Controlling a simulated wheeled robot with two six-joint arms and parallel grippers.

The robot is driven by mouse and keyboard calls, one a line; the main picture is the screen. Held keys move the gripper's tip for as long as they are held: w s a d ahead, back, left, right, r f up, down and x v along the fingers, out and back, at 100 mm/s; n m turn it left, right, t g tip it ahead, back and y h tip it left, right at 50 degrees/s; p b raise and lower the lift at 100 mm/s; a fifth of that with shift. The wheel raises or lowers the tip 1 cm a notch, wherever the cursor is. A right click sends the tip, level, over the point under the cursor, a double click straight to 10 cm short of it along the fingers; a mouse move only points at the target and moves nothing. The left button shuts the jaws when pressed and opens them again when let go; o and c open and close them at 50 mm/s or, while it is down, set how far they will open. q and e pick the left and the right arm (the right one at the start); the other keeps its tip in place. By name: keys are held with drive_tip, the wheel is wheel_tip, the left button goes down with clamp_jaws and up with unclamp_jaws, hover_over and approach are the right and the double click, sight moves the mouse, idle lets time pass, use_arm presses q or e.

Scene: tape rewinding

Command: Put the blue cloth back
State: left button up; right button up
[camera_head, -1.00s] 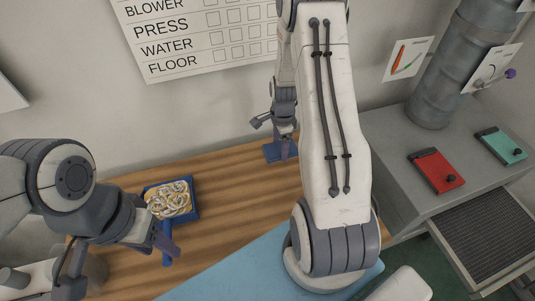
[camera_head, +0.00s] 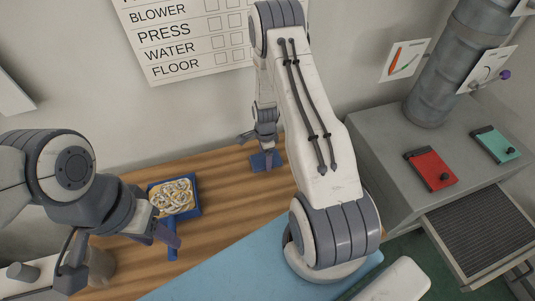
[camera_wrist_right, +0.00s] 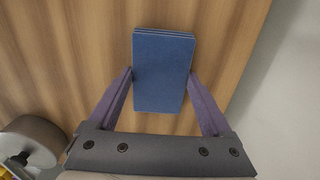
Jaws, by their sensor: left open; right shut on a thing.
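The blue cloth (camera_head: 266,162) is a small folded dark blue stack near the back of the wooden table. In the right wrist view the cloth (camera_wrist_right: 162,70) lies between the two purple fingers, with its layered far edge showing. My right gripper (camera_wrist_right: 160,74) is shut on its two long sides. In the head view this gripper (camera_head: 264,150) points down at the table; whether the cloth touches the wood I cannot tell. My left gripper (camera_head: 124,262) is open and empty at the left front, with one finger beside the handle of the blue tray.
A blue tray (camera_head: 197,208) with several pale rings sits on the table (camera_head: 228,208) at left. A light blue mat (camera_head: 225,270) covers the front. A grey cabinet (camera_head: 385,150) at right bears a red box (camera_head: 428,170) and a green box (camera_head: 497,145). Bare wood lies between tray and cloth.

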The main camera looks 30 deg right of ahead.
drive_tip(key=shift+f, duration=0.2)
drive_tip(key=o, duration=1.1)
drive_tip(key=shift+r, duration=0.1)
